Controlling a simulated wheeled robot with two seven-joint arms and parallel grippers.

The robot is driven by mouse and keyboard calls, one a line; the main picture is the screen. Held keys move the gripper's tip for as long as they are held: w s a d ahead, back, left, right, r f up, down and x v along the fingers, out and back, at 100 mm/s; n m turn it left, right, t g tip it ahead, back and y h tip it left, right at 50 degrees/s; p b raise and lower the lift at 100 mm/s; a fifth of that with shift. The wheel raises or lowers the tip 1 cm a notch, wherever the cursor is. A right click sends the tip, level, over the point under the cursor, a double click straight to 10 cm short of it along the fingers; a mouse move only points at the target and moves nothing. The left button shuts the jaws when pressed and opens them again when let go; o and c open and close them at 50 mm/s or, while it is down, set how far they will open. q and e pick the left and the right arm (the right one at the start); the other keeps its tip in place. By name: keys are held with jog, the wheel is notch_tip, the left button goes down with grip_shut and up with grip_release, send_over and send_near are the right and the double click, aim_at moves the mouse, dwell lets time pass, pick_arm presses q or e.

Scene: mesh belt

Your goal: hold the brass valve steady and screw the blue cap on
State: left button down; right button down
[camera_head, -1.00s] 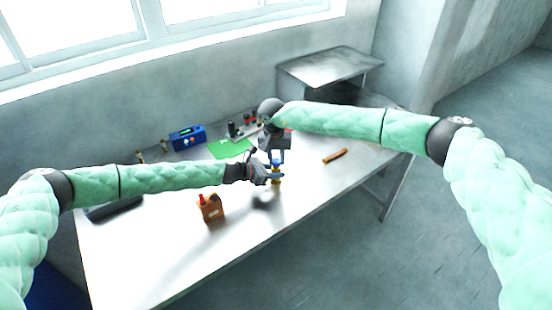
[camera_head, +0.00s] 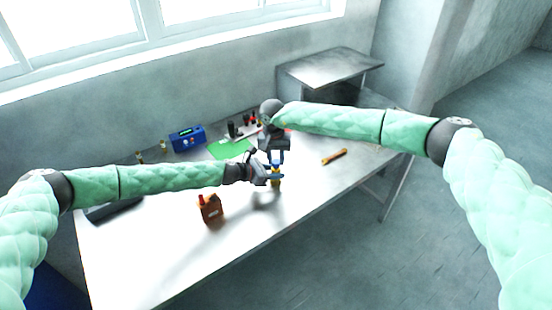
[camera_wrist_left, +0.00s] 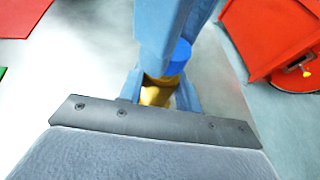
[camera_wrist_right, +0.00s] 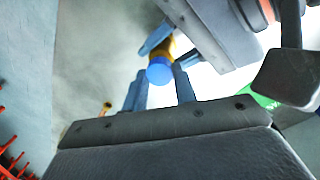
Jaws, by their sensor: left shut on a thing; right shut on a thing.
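My left gripper (camera_head: 268,177) is shut on the valve from the left side. The blue cap (camera_wrist_left: 181,53) sits at the top of the valve, in line with it; it shows in the right wrist view (camera_wrist_right: 160,71) between the fingertips. My right gripper (camera_head: 276,160) points down from above and is shut on the cap. The threads are hidden, so how far the cap is on cannot be told.
A blue box (camera_head: 187,138), a green mat (camera_head: 230,149) and a rack with red and black parts (camera_head: 245,130) lie behind. An orange-brown bar (camera_head: 334,156) lies right.

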jog(key=shift+s+a+f, duration=0.6)
jog(key=shift+s+f, duration=0.15)
jog(key=shift+f, duration=0.15)
jog(key=c, duration=1.1)
grip_release()
jog(key=shift+w+d+r, duration=0.1)
jog(key=shift+w+r, duration=0.05)
jog(key=shift+r, duration=1.15)
jog(key=shift+w+r, duration=0.15)
jog(key=shift+r, duration=1.1)
jog(key=shift+w+d, duration=0.15)
jog(key=shift+c, duration=0.2)
